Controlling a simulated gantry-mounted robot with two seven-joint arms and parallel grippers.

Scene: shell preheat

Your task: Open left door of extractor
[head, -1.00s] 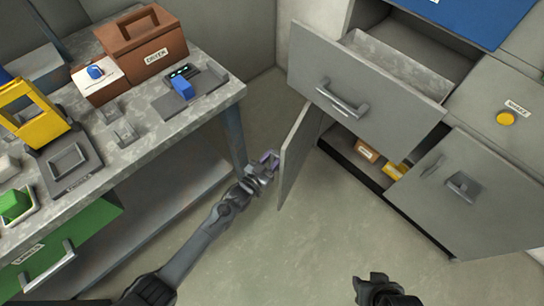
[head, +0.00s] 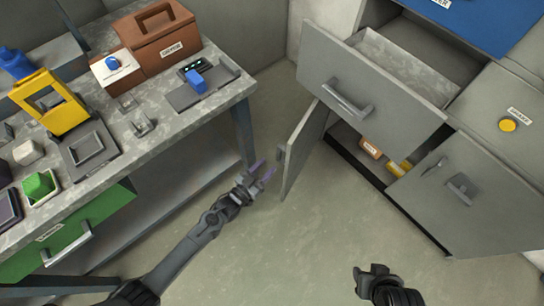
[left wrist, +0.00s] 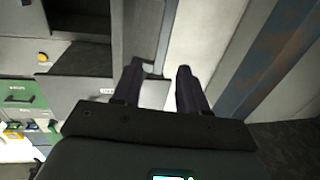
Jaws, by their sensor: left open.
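The grey left door (head: 305,150) of the low cabinet stands swung open in the head view, seen nearly edge-on. Its handle (head: 281,154) is on the face turned to the left. My left gripper (head: 262,170) is open and empty, just left of the door near the handle, with a small gap between them. The left wrist view shows its two dark fingers (left wrist: 158,82) spread apart in front of pale and grey panels. My right gripper (head: 373,272) is at the bottom, away from the door; its jaws are too unclear to judge.
A drawer (head: 365,105) sticks out above the door. Inside the cabinet are an orange box (head: 370,147) and a yellow item (head: 398,168). The grey right door (head: 465,190) is also open. A workbench (head: 150,160) stands on the left; the floor (head: 290,240) between is clear.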

